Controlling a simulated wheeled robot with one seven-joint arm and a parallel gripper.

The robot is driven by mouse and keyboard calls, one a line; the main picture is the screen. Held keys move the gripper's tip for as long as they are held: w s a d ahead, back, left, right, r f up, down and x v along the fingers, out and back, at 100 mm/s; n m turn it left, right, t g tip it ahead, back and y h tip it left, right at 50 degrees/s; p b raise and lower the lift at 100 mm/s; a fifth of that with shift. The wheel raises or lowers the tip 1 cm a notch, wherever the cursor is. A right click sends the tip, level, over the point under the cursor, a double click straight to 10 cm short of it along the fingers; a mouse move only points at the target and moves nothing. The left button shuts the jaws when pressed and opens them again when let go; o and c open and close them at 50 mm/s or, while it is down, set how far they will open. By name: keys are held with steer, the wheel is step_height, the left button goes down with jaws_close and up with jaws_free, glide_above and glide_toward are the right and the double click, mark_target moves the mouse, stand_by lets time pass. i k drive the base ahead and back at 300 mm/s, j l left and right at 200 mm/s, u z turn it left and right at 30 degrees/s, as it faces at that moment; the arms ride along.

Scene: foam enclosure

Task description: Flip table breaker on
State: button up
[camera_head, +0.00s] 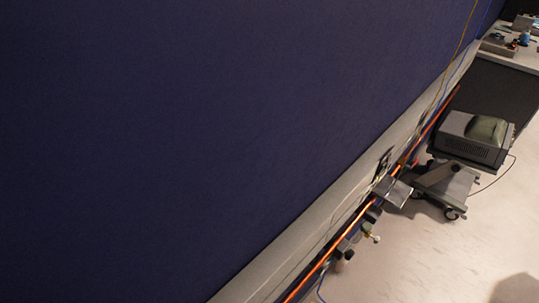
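I cannot make out a table breaker for certain. A small grey box (393,191) sticks out along the pale strip at the foot of the dark blue wall. A small dark fitting (384,161) sits just above it on that strip. Both are too small to show any switch or its position. A table (505,62) with several small items on it stands at the upper right. My gripper is not in view.
A large dark blue wall (200,130) fills the left. An orange cable or pipe (345,231) runs along its foot, with small valve-like parts (372,234) beside it. A wheeled cart (447,182) bears a boxy grey device (472,138). The pale floor (430,255) is clear at lower right.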

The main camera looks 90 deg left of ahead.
mark_target(389, 158)
steer(key=u, duration=2.2)
steer(key=i+l+u, duration=0.15)
steer(key=i, duration=0.4)
steer(key=i+l+u, duration=0.15)
steer(key=i, duration=0.35)
